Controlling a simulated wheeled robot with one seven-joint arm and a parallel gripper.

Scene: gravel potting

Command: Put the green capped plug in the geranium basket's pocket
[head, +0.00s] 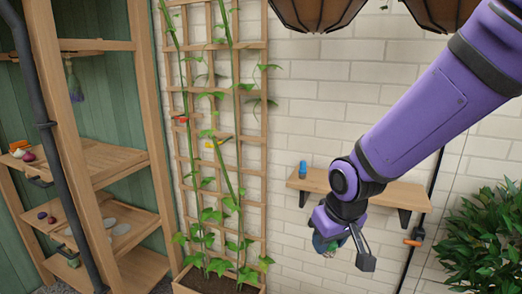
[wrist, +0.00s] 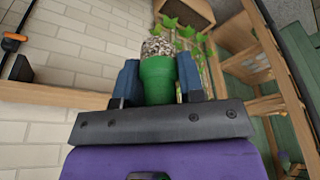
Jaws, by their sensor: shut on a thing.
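My gripper (wrist: 158,82) is shut on the green capped plug (wrist: 157,72), which sits between the two blue fingers in the wrist view. The plug has a green tapered cap and a speckled, gravelly body pointing away from my palm. In the head view my gripper (head: 345,245) hangs in front of the wall, below the shelf's height, and mostly hides the plug. Two brown hanging baskets, one at top centre (head: 315,14) and one at top right (head: 440,12), are cut off by the frame. No flowers or pocket show, so I cannot tell which is the geranium basket.
A wooden wall shelf (head: 392,193) with a blue cylinder (head: 303,170) is behind my arm. A trellis with climbing plants (head: 217,130) stands left of it. A wooden rack (head: 103,160) is at far left, a leafy bush (head: 488,240) at right.

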